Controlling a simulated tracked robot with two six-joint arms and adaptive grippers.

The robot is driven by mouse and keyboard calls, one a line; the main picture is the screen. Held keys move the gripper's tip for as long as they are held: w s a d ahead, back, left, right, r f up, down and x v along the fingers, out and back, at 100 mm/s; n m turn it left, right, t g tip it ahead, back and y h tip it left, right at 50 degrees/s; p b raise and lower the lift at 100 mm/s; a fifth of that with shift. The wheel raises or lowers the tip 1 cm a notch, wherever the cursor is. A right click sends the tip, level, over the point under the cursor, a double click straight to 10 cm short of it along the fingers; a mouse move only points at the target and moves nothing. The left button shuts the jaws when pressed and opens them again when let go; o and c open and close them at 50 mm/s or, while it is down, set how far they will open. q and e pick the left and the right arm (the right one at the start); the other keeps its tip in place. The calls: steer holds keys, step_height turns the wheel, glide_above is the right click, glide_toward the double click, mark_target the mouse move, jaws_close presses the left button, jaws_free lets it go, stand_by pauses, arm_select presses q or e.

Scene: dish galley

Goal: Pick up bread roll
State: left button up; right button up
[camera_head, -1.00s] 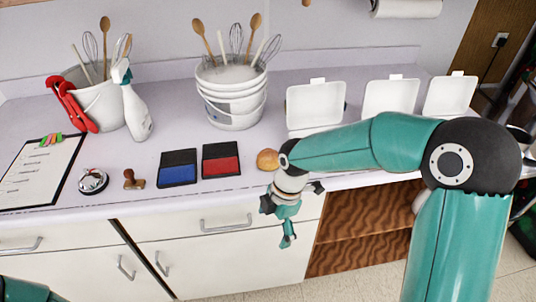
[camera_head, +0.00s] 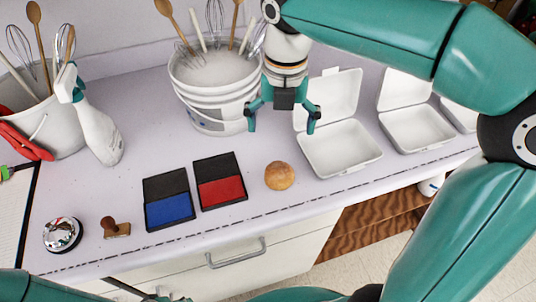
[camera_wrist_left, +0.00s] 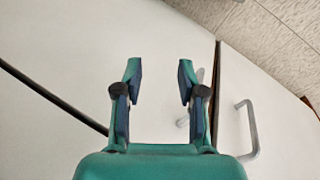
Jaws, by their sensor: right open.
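The bread roll (camera_head: 279,176) is a small round golden-brown roll on the pale counter, near its front edge. My right gripper (camera_head: 282,122) is open and empty, pointing down above and behind the roll, between the bucket and that box. Nothing touches the roll. My left gripper (camera_wrist_left: 157,82) is open in the left wrist view, with nothing between its fingers, in front of the white cabinet fronts.
White buckets (camera_head: 214,92) with utensils stand at the back. A red ink pad (camera_head: 220,181), a blue ink pad (camera_head: 168,200), a stamp (camera_head: 115,228) and a bell (camera_head: 62,235) lie left of the roll. Open white boxes (camera_head: 340,148) stand to the right.

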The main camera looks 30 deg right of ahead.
mark_target(280, 167)
steer(key=f, duration=1)
steer(key=f+b, duration=0.1)
steer(key=f, duration=0.5)
steer(key=shift+w+d+f, duration=0.1)
steer(key=shift+d, duration=0.15)
steer(key=c, duration=1)
